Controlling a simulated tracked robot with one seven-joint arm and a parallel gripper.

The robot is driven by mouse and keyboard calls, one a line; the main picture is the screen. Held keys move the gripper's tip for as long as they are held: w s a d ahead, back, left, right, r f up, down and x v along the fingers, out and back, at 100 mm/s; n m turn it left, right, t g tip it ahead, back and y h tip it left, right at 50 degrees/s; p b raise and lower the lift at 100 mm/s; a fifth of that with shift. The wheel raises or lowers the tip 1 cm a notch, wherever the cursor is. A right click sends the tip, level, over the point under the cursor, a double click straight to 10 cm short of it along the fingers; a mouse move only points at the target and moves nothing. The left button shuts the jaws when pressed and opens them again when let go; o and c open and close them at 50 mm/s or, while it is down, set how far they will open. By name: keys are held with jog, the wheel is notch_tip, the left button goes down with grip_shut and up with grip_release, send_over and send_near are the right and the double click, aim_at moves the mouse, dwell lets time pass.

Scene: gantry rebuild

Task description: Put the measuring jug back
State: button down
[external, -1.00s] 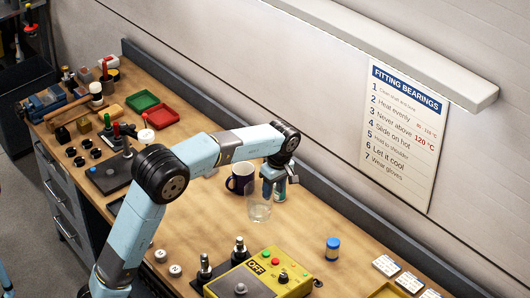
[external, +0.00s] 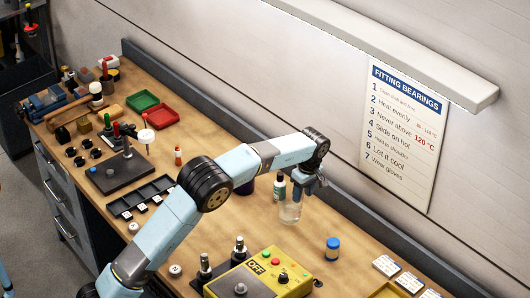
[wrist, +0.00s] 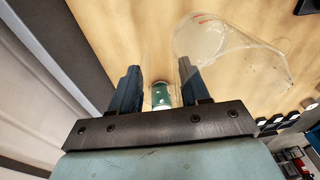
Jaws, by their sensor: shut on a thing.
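The clear measuring jug (external: 289,214) is at my gripper (external: 298,194) over the right-centre of the bench in the external view. In the wrist view the jug (wrist: 232,55), see-through with red marks, lies tilted across the picture beside and behind the right finger. My gripper (wrist: 158,78) is shut on the jug, with its fingers a gap apart; the exact spot gripped is hard to see. I cannot tell whether the jug's base touches the bench.
A green bottle with a white cap (external: 279,187) stands close to the jug's left. A dark mug (external: 245,187) is mostly hidden behind my arm. A blue-capped jar (external: 332,249) and a yellow control box (external: 262,275) stand nearer. Bare bench lies right of the jug.

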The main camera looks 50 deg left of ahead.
aim_at(305, 201)
jog(key=shift+w+f, duration=0.65)
jog(key=shift+f, duration=1.55)
jog(key=shift+f, duration=0.1)
jog(key=c, duration=0.5)
grip_release()
jog(key=shift+c, duration=0.2)
